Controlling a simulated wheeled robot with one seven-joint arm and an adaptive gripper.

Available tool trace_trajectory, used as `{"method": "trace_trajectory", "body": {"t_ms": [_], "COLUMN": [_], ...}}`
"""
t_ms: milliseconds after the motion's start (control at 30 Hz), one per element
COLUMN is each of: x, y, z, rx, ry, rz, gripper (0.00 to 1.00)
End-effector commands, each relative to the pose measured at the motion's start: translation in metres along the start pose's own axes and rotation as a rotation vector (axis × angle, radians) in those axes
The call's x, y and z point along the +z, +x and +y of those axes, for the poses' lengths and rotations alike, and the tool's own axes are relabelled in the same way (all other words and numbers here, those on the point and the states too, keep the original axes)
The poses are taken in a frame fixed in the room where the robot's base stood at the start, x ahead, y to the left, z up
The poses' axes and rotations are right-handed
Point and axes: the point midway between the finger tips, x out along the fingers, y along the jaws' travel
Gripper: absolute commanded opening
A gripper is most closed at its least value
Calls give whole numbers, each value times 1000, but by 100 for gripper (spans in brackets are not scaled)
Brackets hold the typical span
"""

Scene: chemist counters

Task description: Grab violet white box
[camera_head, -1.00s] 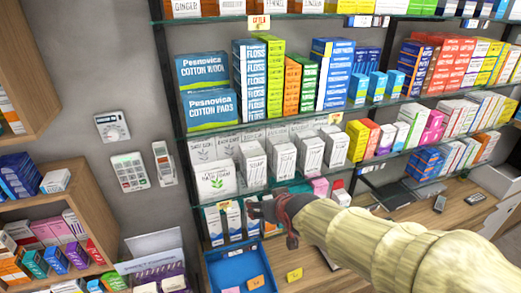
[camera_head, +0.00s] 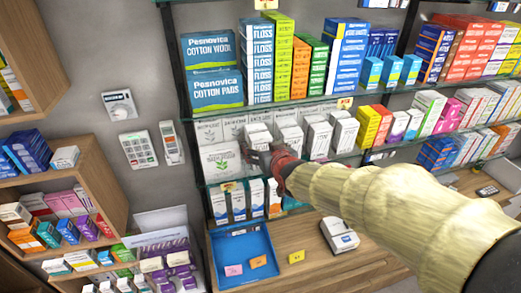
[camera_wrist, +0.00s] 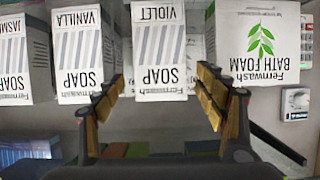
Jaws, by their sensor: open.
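The violet white box is a white soap carton (camera_wrist: 160,45) marked VIOLET SOAP, shown upside down in the wrist view. It stands on the glass shelf between the vanilla soap box (camera_wrist: 88,50) and the larger bath foam box (camera_wrist: 258,40). In the head view the violet box (camera_head: 257,134) is partly hidden by my gripper (camera_head: 264,160), which is in front of the shelf. In the wrist view my gripper (camera_wrist: 161,82) is open and empty. Its fingers lie to either side of the violet box's near end; I cannot tell whether they touch it.
More white soap boxes (camera_head: 318,138) stand to the right on the same shelf. Shelves of coloured boxes (camera_head: 300,70) are above. Below are hanging or standing small cartons (camera_head: 238,204), a blue tray (camera_head: 215,262) and a white device (camera_head: 340,235) on the wooden counter.

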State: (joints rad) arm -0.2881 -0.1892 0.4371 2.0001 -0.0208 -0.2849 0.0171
Motion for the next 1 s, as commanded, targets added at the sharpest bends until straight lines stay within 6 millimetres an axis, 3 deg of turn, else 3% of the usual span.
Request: {"method": "trace_trajectory", "body": {"t_ms": [200, 567, 1000], "x": [-1, 0, 0], "y": [24, 30, 30], "z": [-1, -1, -1], "rx": [0, 0, 0], "ry": [1, 1, 1], "rz": [-2, 0, 0], "gripper": [71, 71, 46]}}
